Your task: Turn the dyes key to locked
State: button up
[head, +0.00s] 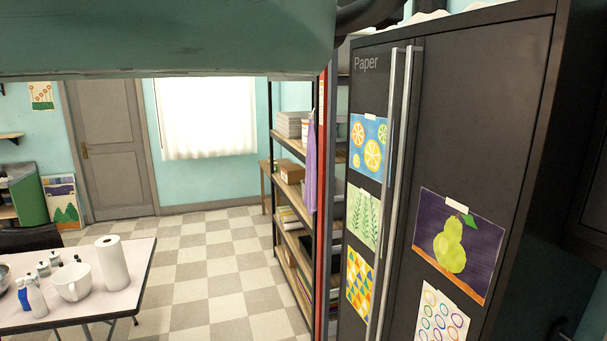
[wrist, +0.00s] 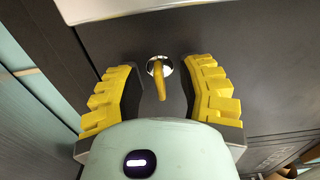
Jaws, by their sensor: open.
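A yellow key (wrist: 159,85) sits in a round silver lock (wrist: 151,66) on a dark grey front in the wrist view. Its bow points down the picture, tilted only slightly. My gripper (wrist: 161,72) is open, with one yellow padded finger on each side of the key. There are gaps between the key and both fingers. No dyes label or lock-position marking can be read in the wrist view. Neither the key nor my gripper shows in the head view.
A pale panel (wrist: 125,8) edges the dark front above the lock. In the head view, a dark cabinet (head: 485,130) marked "Paper" stands at right, beside open shelves (head: 290,147). A white table (head: 110,300) with bottles and a paper roll is at left. Checkered floor (head: 220,255) lies clear between.

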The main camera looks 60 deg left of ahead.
grip_shut()
jog(key=shift+f+b, duration=0.2)
jog(key=shift+b, duration=0.55)
jog(key=n+b, duration=0.1)
jog(key=b, duration=0.1)
jog(key=shift+f+n+b, duration=0.2)
jog(key=shift+n+b, duration=0.1)
jog(key=n+b, duration=0.5)
jog(key=b, duration=0.6)
jog(key=shift+f+b, duration=0.2)
jog(key=shift+b, duration=0.2)
jog(key=n+b, duration=0.6)
jog(key=b, duration=0.5)
jog(key=shift+r+b, duration=0.1)
jog(key=shift+b, duration=0.3)
jog(key=n+b, duration=0.4)
jog(key=b, duration=0.1)
jog(key=shift+r, duration=0.2)
jog(key=shift+r+n+b, duration=0.1)
jog(key=shift+n+b, duration=0.25)
jog(key=shift+n, duration=0.15)
jog(key=shift+r, duration=0.1)
